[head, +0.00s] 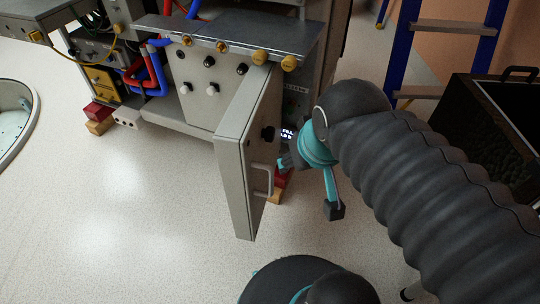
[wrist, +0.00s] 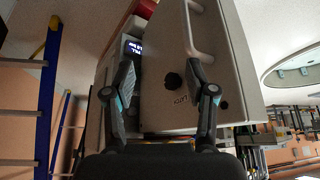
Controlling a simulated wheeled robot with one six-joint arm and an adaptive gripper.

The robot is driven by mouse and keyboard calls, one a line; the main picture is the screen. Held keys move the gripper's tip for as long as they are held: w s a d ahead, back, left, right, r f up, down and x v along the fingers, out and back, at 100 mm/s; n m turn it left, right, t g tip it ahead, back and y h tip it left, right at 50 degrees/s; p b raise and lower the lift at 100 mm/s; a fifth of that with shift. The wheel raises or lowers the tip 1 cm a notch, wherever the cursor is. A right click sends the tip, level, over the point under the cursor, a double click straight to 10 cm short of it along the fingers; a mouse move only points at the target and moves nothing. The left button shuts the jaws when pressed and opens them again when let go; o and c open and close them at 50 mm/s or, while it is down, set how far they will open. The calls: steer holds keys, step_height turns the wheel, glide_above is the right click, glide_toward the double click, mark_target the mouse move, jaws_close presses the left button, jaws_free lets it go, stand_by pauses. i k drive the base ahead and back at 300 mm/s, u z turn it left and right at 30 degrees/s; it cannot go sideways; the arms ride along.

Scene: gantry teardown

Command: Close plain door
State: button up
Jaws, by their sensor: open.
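The plain door (head: 245,150) is a pale grey panel standing well open from the cabinet, swung out toward me. It has a bar handle (head: 267,180) and a dark round knob (head: 268,133) on the face turned to my gripper. My gripper (head: 308,187) is open and empty, just right of that face. The cabinet opening is partly hidden behind the door.
A small lit display (head: 287,134) shows on the cabinet. A blue ladder (head: 400,50) and a dark bin (head: 490,120) stand to the right. The floor (head: 130,220) left of the door is clear.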

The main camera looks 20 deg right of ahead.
mark_target(259, 147)
steer(key=z, duration=0.25)
steer(key=k, duration=0.85)
steer(key=u, duration=0.35)
